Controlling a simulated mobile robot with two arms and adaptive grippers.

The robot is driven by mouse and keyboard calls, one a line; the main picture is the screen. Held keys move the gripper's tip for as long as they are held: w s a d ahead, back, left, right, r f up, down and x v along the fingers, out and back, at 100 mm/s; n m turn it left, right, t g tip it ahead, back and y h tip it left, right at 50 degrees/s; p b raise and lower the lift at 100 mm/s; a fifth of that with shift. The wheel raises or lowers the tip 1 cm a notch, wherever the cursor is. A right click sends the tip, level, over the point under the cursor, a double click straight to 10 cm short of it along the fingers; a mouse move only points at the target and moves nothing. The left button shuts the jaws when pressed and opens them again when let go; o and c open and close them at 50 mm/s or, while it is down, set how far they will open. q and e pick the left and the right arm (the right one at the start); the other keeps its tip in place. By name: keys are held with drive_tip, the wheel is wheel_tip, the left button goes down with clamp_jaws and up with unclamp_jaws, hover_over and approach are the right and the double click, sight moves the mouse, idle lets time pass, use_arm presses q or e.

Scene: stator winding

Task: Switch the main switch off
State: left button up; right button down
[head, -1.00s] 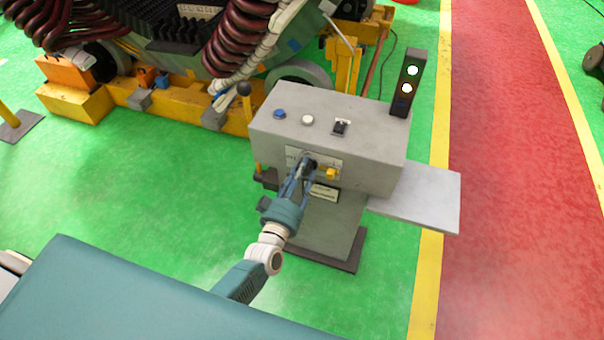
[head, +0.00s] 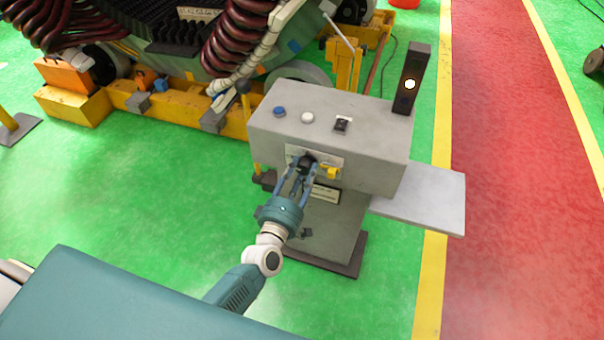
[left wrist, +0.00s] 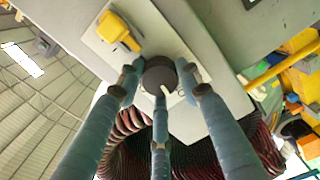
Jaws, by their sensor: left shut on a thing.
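The main switch, a round black knob (head: 306,163), sits on a pale plate on the front of the grey control box (head: 375,145). It also shows in the left wrist view as a dark knob (left wrist: 159,72) with a small white mark at its edge. My left gripper (head: 303,170) is shut on this knob, its three blue-grey fingers (left wrist: 158,88) around it. The fingers partly hide the knob in the head view. A yellow handle (head: 330,171) is beside it on the plate and shows in the left wrist view (left wrist: 116,30). My right gripper is out of view.
A blue button (head: 279,112), a white button (head: 307,117) and a black switch (head: 342,124) are on the box top. A dark signal tower (head: 412,75) shows one lit lamp. A grey side shelf (head: 420,199) juts right. Green floor (head: 150,200) is clear at left.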

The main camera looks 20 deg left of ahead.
use_arm(q)
drive_tip(key=shift+a+r+n+b, duration=0.1)
drive_tip(key=shift+n+b, duration=0.1)
drive_tip(key=shift+n, duration=0.35)
drive_tip(key=shift+a+n+b, duration=0.1)
drive_tip(key=shift+n+b, duration=0.05)
drive_tip(key=shift+n, duration=0.4)
drive_tip(key=o, duration=1.2)
drive_tip(key=shift+a, duration=0.1)
drive_tip(key=shift+c, duration=0.2)
drive_tip(key=shift+s, duration=0.2)
drive_tip(key=s, duration=1.1)
drive_tip(key=shift+s+a, duration=0.15)
drive_tip(key=shift+s, duration=0.15)
